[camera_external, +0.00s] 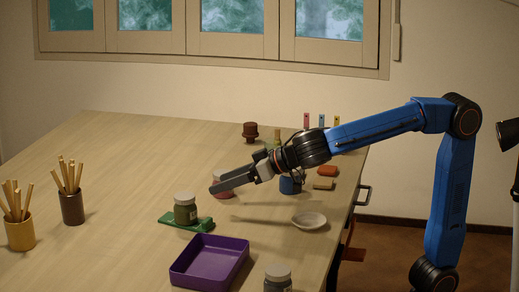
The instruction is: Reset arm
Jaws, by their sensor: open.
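My blue and black arm reaches in from the right over a wooden table. My gripper (213,187) is above the table, tilted down to the left, with its dark fingers seen from the side. It appears to hold nothing. A pinkish-red jar (222,190) is partly hidden behind the fingers; I cannot tell how near they are to it. A jar of green glaze (185,210) stands on a green flat piece (193,222), just left of and nearer than the fingertips.
A purple tray (210,262) and a grey jar (278,278) are at the front. Stick-filled brown (72,209) and yellow (20,235) cups stand left. The table's middle left is clear.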

